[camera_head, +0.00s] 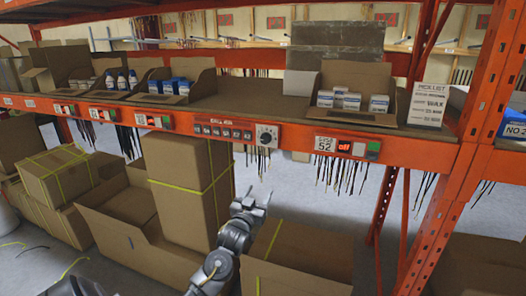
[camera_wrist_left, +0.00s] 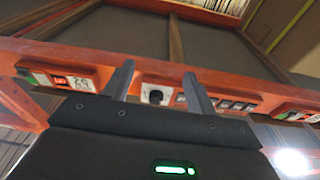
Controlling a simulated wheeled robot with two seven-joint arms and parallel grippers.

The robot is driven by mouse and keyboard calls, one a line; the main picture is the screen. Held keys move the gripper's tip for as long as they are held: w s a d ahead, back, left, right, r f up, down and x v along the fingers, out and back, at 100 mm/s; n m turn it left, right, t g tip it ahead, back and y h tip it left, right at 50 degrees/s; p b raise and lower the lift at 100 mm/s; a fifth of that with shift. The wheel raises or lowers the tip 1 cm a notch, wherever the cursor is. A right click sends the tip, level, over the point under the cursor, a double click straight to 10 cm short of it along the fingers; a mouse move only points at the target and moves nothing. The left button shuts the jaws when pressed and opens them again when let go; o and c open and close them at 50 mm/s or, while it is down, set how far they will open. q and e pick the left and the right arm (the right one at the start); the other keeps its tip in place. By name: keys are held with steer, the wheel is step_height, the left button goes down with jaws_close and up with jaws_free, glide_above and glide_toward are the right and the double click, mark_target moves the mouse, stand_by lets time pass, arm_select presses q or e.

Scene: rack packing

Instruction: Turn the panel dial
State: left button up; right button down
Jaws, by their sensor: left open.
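The panel dial (camera_head: 266,135) is a dark round knob on a white square plate, set in the orange shelf beam. In the left wrist view the dial (camera_wrist_left: 155,95) shows between my two fingers. My left gripper (camera_head: 253,196) is open and empty, below and in front of the dial in the head view. In the left wrist view its fingertips (camera_wrist_left: 157,70) stand on either side of the dial plate, and I cannot tell how far away it is. My right gripper is not in view.
A row of small switches (camera_head: 223,130) sits left of the dial, and a red display unit (camera_head: 345,147) sits right of it. Dark cables hang below the beam. Cardboard boxes (camera_head: 185,190) stand on the floor beneath. Open bins (camera_head: 350,98) rest on the shelf above.

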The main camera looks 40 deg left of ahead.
mark_target(264, 140)
arm_select(q)
step_height(264, 140, up, 12)
steer(key=s+t+y, duration=0.1)
steer(key=s+t, duration=0.1)
steer(key=shift+n, duration=0.4)
steer(key=p+x, duration=0.1)
steer(key=x, duration=0.2)
steer(key=p+x, duration=0.2)
steer(key=x, duration=0.1)
steer(key=p+x, duration=0.1)
steer(key=x, duration=0.2)
steer(key=shift+w+a+r, duration=0.1)
steer(key=shift+w+a, duration=0.2)
steer(key=shift+a, duration=0.1)
steer(key=shift+w+a+r, duration=0.1)
steer(key=shift+w+a, duration=0.05)
steer(key=shift+w, duration=0.3)
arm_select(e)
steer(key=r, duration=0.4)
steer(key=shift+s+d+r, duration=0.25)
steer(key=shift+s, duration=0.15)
arm_select(q)
steer(key=c, duration=1)
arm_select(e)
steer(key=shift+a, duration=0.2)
